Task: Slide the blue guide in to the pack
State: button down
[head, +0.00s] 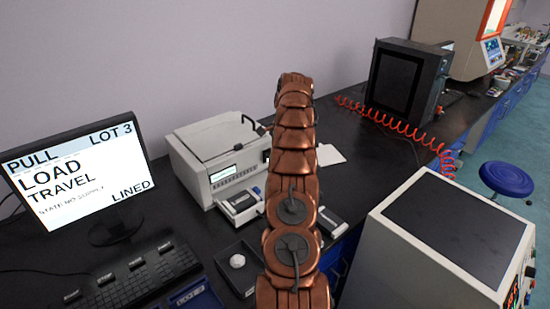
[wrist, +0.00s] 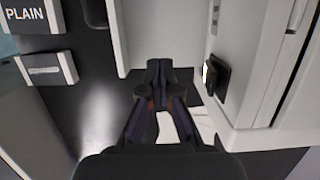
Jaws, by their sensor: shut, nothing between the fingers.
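My gripper (wrist: 159,72) shows in the wrist view with its dark fingers shut and nothing between them. Its tips are over the dark bench beside a pale panel of a machine. In the head view my copper arm hides the gripper. I cannot clearly make out the blue guide in either view. A small blue spot (head: 256,190) shows on a little grey-white unit (head: 240,207) left of my arm, but I cannot tell whether it is the guide. No pack can be identified for sure; a white sheet (head: 330,155) lies behind my arm.
A white printer-like machine (head: 190,160) stands left of my arm. A monitor (head: 80,170) and keyboard (head: 125,282) are at the left. A grey-topped cabinet (head: 455,225) fills the right front. A box marked PLAIN (wrist: 25,15) and a black handle (wrist: 215,76) flank the gripper.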

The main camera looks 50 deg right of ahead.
aim_at(257, 188)
jog(key=c, duration=1.7)
grip_release()
jog(key=shift+r, duration=0.1)
jog(key=o, duration=0.7)
jog(key=shift+y, duration=0.7)
jog(key=a, duration=0.1)
jog(key=w+a+f+b, duration=0.1)
jog(key=a, duration=0.1)
jog(key=a+f+b, duration=0.1)
jog(key=shift+w+a+f, duration=0.2)
jog(key=shift+a, duration=0.2)
jog(key=shift+c, duration=0.2)
jog(key=shift+o, duration=1)
jog(key=shift+w+a+f, duration=0.1)
jog(key=shift+a+f, duration=0.05)
jog(key=shift+p+x, duration=1.25)
jog(key=shift+x, duration=2.45)
grip_shut()
